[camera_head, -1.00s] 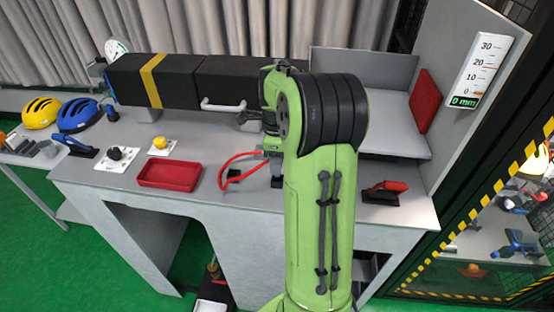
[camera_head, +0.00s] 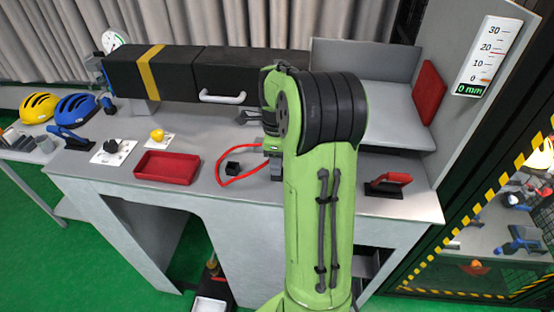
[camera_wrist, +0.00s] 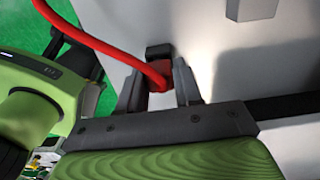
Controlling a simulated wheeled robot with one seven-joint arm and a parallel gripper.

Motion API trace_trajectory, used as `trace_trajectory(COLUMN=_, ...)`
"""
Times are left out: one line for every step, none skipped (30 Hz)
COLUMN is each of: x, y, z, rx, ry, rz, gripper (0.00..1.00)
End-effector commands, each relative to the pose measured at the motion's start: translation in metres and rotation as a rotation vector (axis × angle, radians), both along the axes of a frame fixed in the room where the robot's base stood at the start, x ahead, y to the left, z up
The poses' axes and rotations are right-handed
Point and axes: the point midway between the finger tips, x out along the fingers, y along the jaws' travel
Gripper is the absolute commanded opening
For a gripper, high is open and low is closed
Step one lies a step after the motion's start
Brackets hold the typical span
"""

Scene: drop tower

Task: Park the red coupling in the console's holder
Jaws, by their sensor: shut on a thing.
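The red coupling (camera_wrist: 158,79) shows between the two grey fingers of my gripper (camera_wrist: 160,90) in the wrist view, and they are shut on it. A red hose (camera_wrist: 105,47) runs from it to the upper left. A black block (camera_wrist: 159,50) shows just beyond the coupling; I cannot tell whether they touch. In the head view my gripper (camera_head: 277,168) is low over the console, partly hidden by my green arm, and the coupling is hidden.
A red tray (camera_head: 167,168) lies left on the console (camera_head: 205,200), near a yellow knob (camera_head: 157,136) and a black knob (camera_head: 111,146). A red-handled device (camera_head: 389,183) sits right of my arm. A long black box (camera_head: 195,76) spans the back.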

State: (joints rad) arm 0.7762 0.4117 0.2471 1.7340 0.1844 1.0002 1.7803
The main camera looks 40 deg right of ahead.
Motion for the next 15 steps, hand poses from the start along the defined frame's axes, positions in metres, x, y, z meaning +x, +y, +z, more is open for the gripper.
trace_trajectory(x=0.0000, y=0.0000, z=0.0005, rx=0.000, ry=0.000, rz=0.000, gripper=0.17)
trace_trajectory(x=0.0000, y=0.0000, z=0.0007, rx=0.000, ry=0.000, rz=0.000, gripper=0.17)
trace_trajectory(x=0.0000, y=0.0000, z=0.0008, rx=0.000, ry=0.000, rz=0.000, gripper=0.17)
trace_trajectory(x=0.0000, y=0.0000, z=0.0008, rx=0.000, ry=0.000, rz=0.000, gripper=0.17)
trace_trajectory(x=0.0000, y=0.0000, z=0.0009, rx=0.000, ry=0.000, rz=0.000, gripper=0.17)
trace_trajectory(x=0.0000, y=0.0000, z=0.0008, rx=0.000, ry=0.000, rz=0.000, gripper=0.17)
trace_trajectory(x=-0.0001, y=-0.0001, z=0.0006, rx=0.000, ry=0.000, rz=0.000, gripper=0.17)
trace_trajectory(x=-0.0001, y=-0.0001, z=0.0002, rx=0.000, ry=0.000, rz=0.000, gripper=0.17)
trace_trajectory(x=-0.0001, y=-0.0001, z=-0.0005, rx=0.000, ry=0.000, rz=0.000, gripper=0.17)
trace_trajectory(x=-0.0001, y=-0.0001, z=-0.0011, rx=0.000, ry=0.000, rz=0.000, gripper=0.17)
trace_trajectory(x=-0.0001, y=-0.0001, z=-0.0018, rx=0.000, ry=0.000, rz=0.000, gripper=0.17)
trace_trajectory(x=0.0000, y=0.0000, z=-0.0028, rx=0.000, ry=0.000, rz=0.000, gripper=0.17)
trace_trajectory(x=-0.0001, y=-0.0001, z=-0.0035, rx=0.000, ry=0.000, rz=0.000, gripper=0.17)
trace_trajectory(x=-0.0001, y=-0.0001, z=-0.0041, rx=0.000, ry=0.000, rz=0.000, gripper=0.17)
trace_trajectory(x=-0.0001, y=-0.0001, z=-0.0039, rx=0.000, ry=0.000, rz=0.000, gripper=0.37)
